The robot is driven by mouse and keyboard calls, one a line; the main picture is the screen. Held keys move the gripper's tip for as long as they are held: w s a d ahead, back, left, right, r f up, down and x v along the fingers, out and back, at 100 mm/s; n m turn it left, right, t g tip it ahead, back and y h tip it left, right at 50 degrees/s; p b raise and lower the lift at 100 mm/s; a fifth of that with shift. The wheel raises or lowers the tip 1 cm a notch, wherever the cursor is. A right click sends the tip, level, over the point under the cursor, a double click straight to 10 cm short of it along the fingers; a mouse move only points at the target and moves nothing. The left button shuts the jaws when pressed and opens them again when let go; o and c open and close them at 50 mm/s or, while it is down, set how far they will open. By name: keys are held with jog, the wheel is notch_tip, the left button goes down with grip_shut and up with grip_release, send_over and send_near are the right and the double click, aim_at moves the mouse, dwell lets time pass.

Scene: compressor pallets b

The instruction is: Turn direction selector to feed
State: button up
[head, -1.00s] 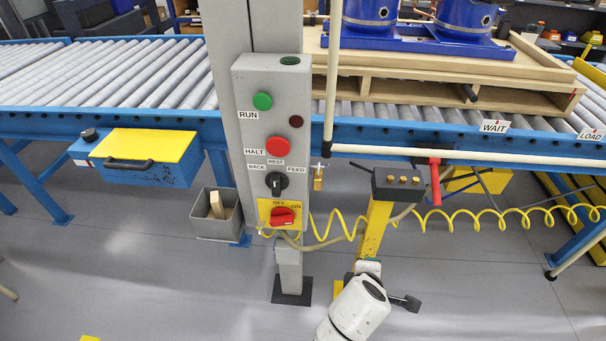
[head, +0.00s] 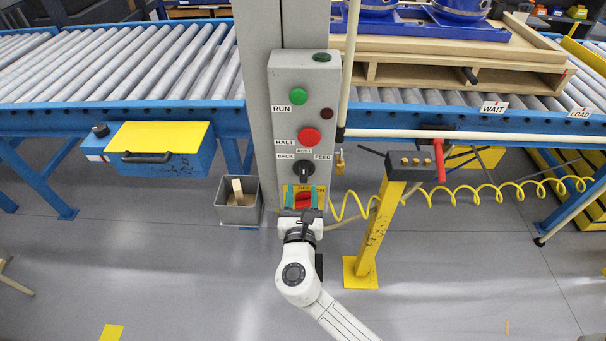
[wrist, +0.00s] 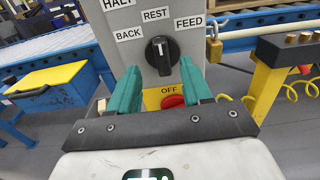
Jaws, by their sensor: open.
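The direction selector (head: 304,169) is a black knob on the grey control box (head: 290,75), with labels BACK, REST and FEED around it. In the wrist view, the selector (wrist: 161,55) stands about upright, its white mark towards REST. My gripper (head: 303,190) is just below it, in front of the red OFF/ON switch. In the wrist view my gripper (wrist: 160,70) has its teal fingers spread and empty, with the knob ahead between and slightly beyond the tips. It does not appear to touch the knob.
A red switch on a yellow plate (wrist: 172,101) lies just under the selector, partly hidden by my fingers. The red HALT button (head: 309,136) is above. A padlock (head: 340,160) hangs at right, near a yellow post (head: 374,235). A grey bin (head: 239,213) is at left.

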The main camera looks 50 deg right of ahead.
aim_at(304, 173)
jog(key=x, duration=0.6)
jog(key=shift+d, duration=0.1)
grip_shut()
dwell(0.3)
